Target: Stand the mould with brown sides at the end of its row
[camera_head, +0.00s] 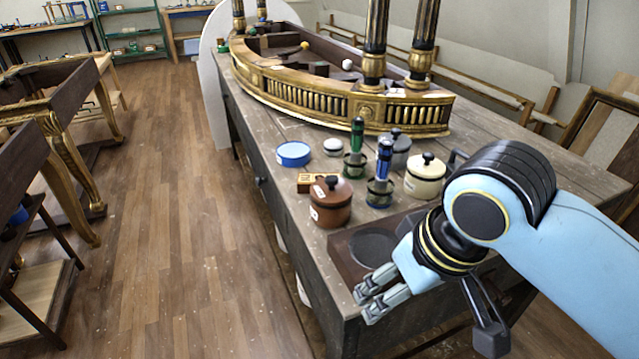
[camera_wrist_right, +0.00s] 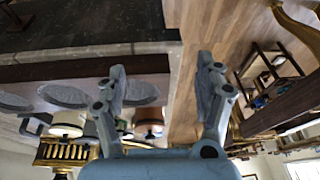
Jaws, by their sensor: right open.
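The mould with brown sides (camera_head: 331,203) is a lidded round pot with a dark knob and a small pale label. It stands upright on the table, left of the wooden board with round grey recesses (camera_head: 338,262). In the wrist view, which is upside down, a brown pot (camera_wrist_right: 150,130) shows partly behind the fingers. The cream pot (camera_head: 425,176) and grey pot (camera_head: 397,148) stand further back. My right gripper (camera_head: 366,297) is open and empty, at the board's near edge and apart from the brown mould. The board (camera_wrist_right: 110,68) also shows in the wrist view. My left gripper is out of view.
Green-handled (camera_head: 356,150) and blue-handled (camera_head: 382,170) tools stand upright close behind the brown mould. The gilt console (camera_head: 300,88) fills the table's back.

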